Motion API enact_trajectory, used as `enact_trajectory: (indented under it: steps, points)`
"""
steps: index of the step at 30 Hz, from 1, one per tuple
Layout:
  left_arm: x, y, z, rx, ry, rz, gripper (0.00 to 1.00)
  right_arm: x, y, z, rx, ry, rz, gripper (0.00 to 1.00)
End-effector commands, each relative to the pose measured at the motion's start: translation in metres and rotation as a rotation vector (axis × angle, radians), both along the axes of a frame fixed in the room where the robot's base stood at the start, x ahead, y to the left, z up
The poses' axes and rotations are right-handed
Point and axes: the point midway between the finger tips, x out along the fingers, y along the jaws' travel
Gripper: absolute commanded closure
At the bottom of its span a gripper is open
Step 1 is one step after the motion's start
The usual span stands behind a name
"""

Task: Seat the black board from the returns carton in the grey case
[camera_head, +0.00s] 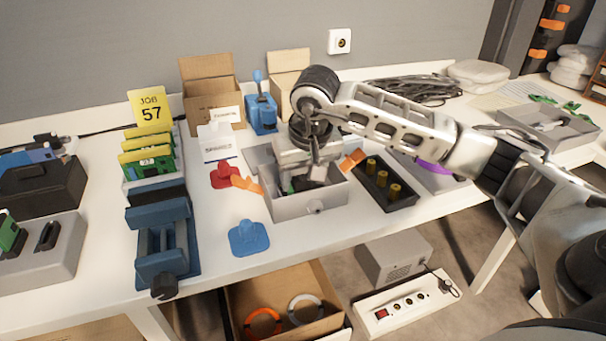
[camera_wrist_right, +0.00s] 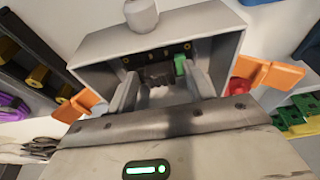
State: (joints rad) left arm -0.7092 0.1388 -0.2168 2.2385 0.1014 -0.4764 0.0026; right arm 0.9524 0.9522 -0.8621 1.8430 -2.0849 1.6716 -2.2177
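The grey case (camera_head: 318,204) stands open on the table near the middle. Its wall also shows in the right wrist view (camera_wrist_right: 90,47). A black board (camera_wrist_right: 130,62) with brass-coloured holes and a green connector (camera_wrist_right: 180,65) is inside the case walls in the wrist view. Whether it lies flat and fully down cannot be told. My right gripper (camera_wrist_right: 162,78) reaches down into the case, its two fingers apart on either side of the board's dark middle part. I see no clear contact with the board. The fingertips are largely hidden in the head view. My left gripper is out of view.
Orange pieces (camera_head: 352,159) flank the case. A black tray with brass parts (camera_head: 402,204) is close on its right. Red (camera_head: 226,177) and blue (camera_head: 249,238) pieces and a blue vise (camera_head: 165,245) are left. Open cartons (camera_head: 209,72) stand behind; the left one bears an unreadable label.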

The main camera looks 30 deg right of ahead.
Motion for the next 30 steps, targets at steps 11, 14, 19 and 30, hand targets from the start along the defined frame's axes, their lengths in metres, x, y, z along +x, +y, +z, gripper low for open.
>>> enact_trajectory:
  steps: [11, 14, 19, 30]
  points:
    - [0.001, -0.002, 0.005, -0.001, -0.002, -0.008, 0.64, 0.000, 0.000, 0.001, 0.000, 0.000, 0.000, 0.44]
    - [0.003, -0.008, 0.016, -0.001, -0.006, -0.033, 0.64, 0.000, 0.000, 0.001, 0.000, 0.000, 0.000, 0.44]
    - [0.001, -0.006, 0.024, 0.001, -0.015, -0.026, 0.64, -0.008, 0.002, 0.040, 0.000, -0.007, -0.001, 0.44]
    - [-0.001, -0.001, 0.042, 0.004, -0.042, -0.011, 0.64, -0.032, 0.008, 0.124, 0.001, -0.005, 0.000, 0.44]
